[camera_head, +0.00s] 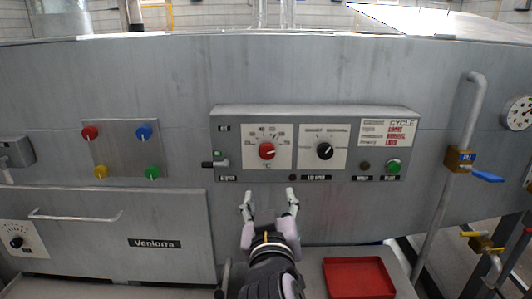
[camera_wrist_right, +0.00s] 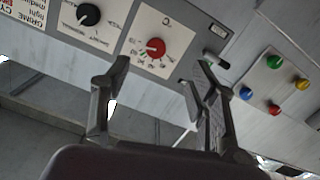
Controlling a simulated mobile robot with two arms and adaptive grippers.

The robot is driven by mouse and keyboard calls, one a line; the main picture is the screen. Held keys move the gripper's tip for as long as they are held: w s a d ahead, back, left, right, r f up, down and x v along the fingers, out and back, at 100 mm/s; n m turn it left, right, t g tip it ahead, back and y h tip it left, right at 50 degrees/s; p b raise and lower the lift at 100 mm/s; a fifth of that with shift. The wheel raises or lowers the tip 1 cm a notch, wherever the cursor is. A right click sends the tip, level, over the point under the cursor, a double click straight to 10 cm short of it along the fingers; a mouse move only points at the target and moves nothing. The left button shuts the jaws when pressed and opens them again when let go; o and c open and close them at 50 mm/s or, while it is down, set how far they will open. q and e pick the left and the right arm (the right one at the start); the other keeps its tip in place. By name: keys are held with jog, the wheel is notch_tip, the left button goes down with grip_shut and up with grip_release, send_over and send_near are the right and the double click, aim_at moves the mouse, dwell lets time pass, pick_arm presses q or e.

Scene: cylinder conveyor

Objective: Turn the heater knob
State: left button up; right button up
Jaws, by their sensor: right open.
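A control box (camera_head: 230,145) on the grey machine's front carries a red knob (camera_head: 267,151) on a white dial plate with a numbered scale. A black knob (camera_head: 324,151) sits on a second white plate to its right. I cannot read which label says heater. My right gripper (camera_head: 269,194) is open and empty, below the control box and the red knob. In the right wrist view, the red knob (camera_wrist_right: 155,47) shows beyond the spread fingers (camera_wrist_right: 162,75), clear of them, with the black knob (camera_wrist_right: 89,15) to its left. My left gripper is not in view.
A small lever (camera_head: 214,164) projects from the box's left end. A panel with red, blue, yellow and green knobs (camera_head: 125,150) is at the left. A red tray (camera_head: 358,277) lies below right. A pipe with a blue-handled valve (camera_head: 461,158) stands at the right.

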notch_tip(320, 180, up, 2)
jog(key=p, duration=0.5)
send_near(266, 152)
jog(key=shift+t, duration=0.4)
jog(key=w, duration=0.9)
jog(key=shift+w+d+f, duration=0.1)
jog(key=shift+w+f, duration=0.2)
jog(key=shift+f, duration=0.05)
jog(key=shift+c, duration=0.3)
jog(key=c, duration=1.1)
